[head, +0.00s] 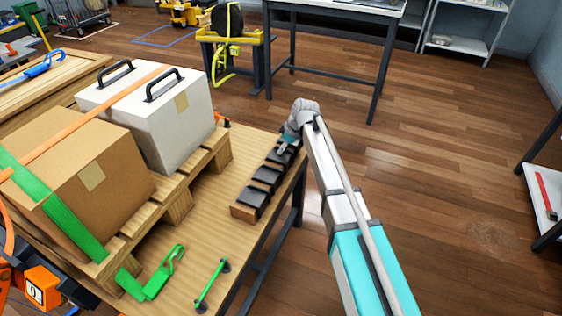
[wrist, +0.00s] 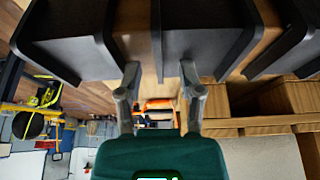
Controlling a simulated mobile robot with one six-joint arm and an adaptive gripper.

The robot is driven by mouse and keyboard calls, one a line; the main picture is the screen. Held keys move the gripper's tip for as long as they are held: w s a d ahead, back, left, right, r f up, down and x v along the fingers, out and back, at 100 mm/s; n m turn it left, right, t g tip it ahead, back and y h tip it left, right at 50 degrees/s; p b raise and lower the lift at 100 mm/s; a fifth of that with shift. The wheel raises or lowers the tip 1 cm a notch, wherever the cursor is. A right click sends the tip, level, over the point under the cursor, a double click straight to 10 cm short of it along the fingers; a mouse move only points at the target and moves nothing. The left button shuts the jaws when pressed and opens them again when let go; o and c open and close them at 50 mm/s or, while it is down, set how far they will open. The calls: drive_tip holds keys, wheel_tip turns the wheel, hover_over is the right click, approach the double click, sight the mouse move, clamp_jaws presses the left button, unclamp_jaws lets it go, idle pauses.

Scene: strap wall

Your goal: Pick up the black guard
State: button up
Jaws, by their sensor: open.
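Several black guards stand in a row on a wooden strip along the table's right edge in the head view; the nearest black guard (head: 250,197) is at the front end. My gripper (head: 287,143) is at the far end of the row, close to the far guards and partly covering them. In the wrist view, my open fingers (wrist: 160,72) point at the row, with nothing clearly held. A middle black guard (wrist: 207,35) has its left edge between the fingertips in the picture. Another guard (wrist: 65,35) is to the left. I cannot tell whether the fingers touch a guard.
A white case (head: 150,120) and a cardboard box (head: 80,175) sit strapped on a pallet, left of the row. Open floor lies to the right.

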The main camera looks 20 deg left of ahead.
idle(0.6)
clamp_jaws()
